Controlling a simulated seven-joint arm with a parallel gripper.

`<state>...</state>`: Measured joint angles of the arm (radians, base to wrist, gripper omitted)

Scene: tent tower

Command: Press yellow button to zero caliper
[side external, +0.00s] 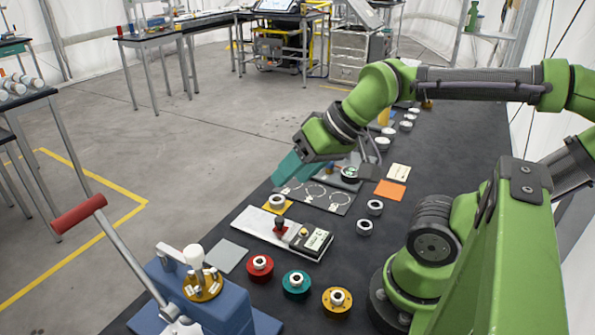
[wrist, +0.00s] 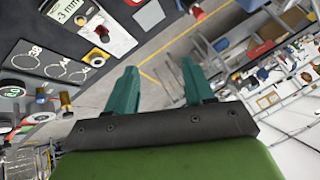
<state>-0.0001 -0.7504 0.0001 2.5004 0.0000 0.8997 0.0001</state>
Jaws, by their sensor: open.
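The caliper (side external: 270,228) is a pale flat plate with a dark display block (side external: 312,241) at its right end, lying on the dark bench. A small yellow button (side external: 304,233) sits on it by the display, beside a red-and-black knob (side external: 280,224). In the wrist view the display (wrist: 70,14) shows a "3" and "mm", with the yellow button (wrist: 87,6) and red knob (wrist: 102,33) near it. My gripper (side external: 285,172) has teal fingers, open and empty, beyond the caliper and above the bench's far-left edge. It also shows in the wrist view (wrist: 157,78), apart from the caliper.
A yellow block with a pale ring (side external: 277,204) stands between caliper and gripper. A dark board with ring outlines (side external: 333,197) lies under my arm. Red (side external: 260,268), teal (side external: 296,284) and yellow (side external: 337,301) discs stand nearer. A blue fixture with a red-handled lever (side external: 80,214) is front left.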

